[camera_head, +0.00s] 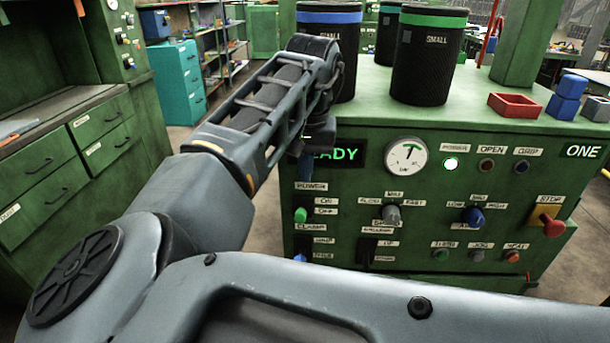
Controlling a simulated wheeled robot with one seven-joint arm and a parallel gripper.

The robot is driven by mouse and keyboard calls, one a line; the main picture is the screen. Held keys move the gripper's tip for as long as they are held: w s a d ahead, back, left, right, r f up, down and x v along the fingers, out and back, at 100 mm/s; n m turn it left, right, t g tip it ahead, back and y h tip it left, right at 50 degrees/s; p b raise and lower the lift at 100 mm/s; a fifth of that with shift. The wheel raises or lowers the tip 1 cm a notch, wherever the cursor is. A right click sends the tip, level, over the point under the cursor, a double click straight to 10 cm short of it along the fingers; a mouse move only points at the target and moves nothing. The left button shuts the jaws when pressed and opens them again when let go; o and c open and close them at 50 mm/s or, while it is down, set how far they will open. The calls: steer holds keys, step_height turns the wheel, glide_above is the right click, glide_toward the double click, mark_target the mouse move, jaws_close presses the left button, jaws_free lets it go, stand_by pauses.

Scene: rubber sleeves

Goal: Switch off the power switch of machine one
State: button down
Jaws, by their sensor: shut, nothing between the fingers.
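Machine one is the green cabinet (440,275) marked "ONE" at its upper right. Its power switch (300,215) has a green tip at the panel's left side, under the "POWER" label and beside the "ON" and "OFF" labels. The tip shows near the height of "OFF"; I cannot tell the lever's setting for sure. The power lamp (451,164) is lit, and the display (345,153) shows green letters ending in "ADY". My gripper (305,166) is shut and empty, pointing down just above the power switch, partly hidden by my arm. Contact with the panel cannot be made out.
Below the power switch is a blue-tipped clamp switch (300,258).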

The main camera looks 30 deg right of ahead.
mark_target(303, 210)
steer(key=f, duration=0.5)
steer(key=w+f+p, duration=0.1)
steer(key=f, duration=0.2)
steer(key=shift+w+d+f, duration=0.1)
steer(key=shift+d+f, duration=0.05)
steer(key=shift+f, duration=0.05)
steer(key=shift+f, duration=0.1)
